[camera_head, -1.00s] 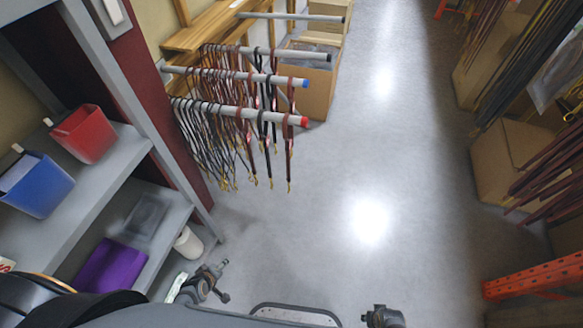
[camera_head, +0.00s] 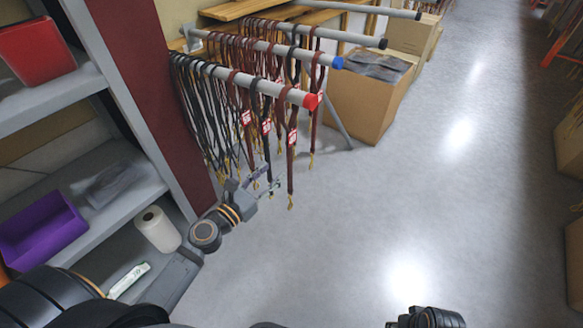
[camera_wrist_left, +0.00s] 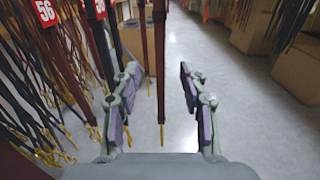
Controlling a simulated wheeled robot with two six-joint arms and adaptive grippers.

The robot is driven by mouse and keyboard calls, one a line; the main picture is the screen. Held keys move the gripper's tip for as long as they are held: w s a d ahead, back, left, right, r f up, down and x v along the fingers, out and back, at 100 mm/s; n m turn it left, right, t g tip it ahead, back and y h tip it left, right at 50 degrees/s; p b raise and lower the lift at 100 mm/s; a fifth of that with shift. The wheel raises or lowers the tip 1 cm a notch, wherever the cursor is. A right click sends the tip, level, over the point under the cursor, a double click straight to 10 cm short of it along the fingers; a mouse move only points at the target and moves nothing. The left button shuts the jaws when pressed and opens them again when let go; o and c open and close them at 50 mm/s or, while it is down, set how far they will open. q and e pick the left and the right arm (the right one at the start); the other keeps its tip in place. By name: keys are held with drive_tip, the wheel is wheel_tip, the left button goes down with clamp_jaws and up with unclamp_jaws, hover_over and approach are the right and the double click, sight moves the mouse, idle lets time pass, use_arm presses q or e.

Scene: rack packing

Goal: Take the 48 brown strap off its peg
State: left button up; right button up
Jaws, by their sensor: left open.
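Brown and black straps hang from the rack's pegs in the head view. A brown strap (camera_head: 291,165) with a red tag hangs outermost on the red-tipped peg (camera_head: 262,86). My left gripper (camera_head: 268,180) is open near the lower ends of these straps. In the left wrist view, a brown strap (camera_wrist_left: 160,50) hangs between the open fingers of the left gripper (camera_wrist_left: 160,95), apparently untouched. Two red tags (camera_wrist_left: 46,12) at the upper left there read 56. I cannot read a 48 anywhere. My right gripper's fingers do not show.
A blue-tipped peg (camera_head: 290,49) and further pegs stick out behind. Grey shelves (camera_head: 130,205) with a purple bin (camera_head: 42,228) and a white roll (camera_head: 157,229) stand at the left. A cardboard box (camera_head: 360,105) stands behind the pegs.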

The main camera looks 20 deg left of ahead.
sight(288, 157)
use_arm(q)
drive_tip(key=p+x, duration=0.1)
drive_tip(key=x, duration=0.3)
drive_tip(key=shift+w+d, duration=0.1)
drive_tip(key=x, duration=0.5)
drive_tip(key=shift+w, duration=0.1)
clamp_jaws()
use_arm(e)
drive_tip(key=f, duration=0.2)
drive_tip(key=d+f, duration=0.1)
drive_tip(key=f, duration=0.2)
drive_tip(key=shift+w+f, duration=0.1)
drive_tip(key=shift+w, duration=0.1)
